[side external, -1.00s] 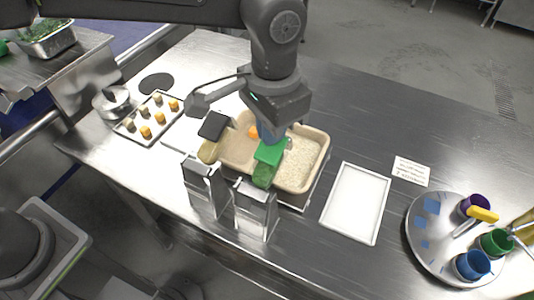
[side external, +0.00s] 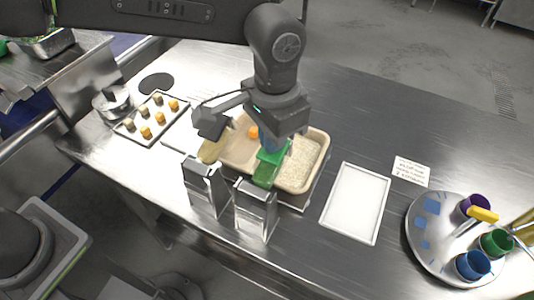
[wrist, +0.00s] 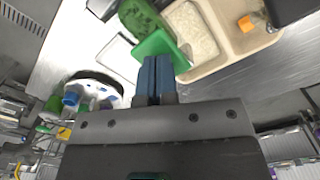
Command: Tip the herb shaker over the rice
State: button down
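The herb shaker (side external: 266,172) is green, with a bright green flat part at my fingertips and a darker green body beyond it. It also shows in the wrist view (wrist: 138,18), where the body looks full of herbs. My gripper (side external: 270,144) has blue fingers, close together and shut on the shaker's bright green part, seen too in the wrist view (wrist: 157,62). The shaker is tilted above the near side of a tan tray (side external: 322,147). Pale rice (side external: 300,160) fills the tray's right compartment, just right of the shaker. My fingers partly hide the tray's middle.
An orange piece (side external: 252,132) lies in the tray's left part. Two metal dispensers (side external: 256,208) stand at the tray's near side. A white tray (side external: 356,203) lies to the right, before a round plate with coloured cups (side external: 471,265). A pan of small pieces (side external: 149,119) is left.

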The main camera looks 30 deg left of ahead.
jog(key=shift+w+f, duration=0.3)
jog(key=shift+f, duration=0.5)
jog(key=shift+w+f, duration=0.25)
jog(key=shift+f, duration=0.55)
jog(key=shift+r, duration=0.1)
jog(key=shift+s+r, duration=0.3)
jog(key=shift+r, duration=0.75)
jog(key=shift+s+r, duration=0.25)
jog(key=shift+r, duration=0.85)
jog(key=shift+s+r, duration=0.3)
jog(key=shift+r, duration=0.75)
notch_tip(320, 180, up, 6)
jog(key=shift+f, duration=3)
jog(key=shift+f, duration=0.15)
jog(key=shift+f, duration=0.35)
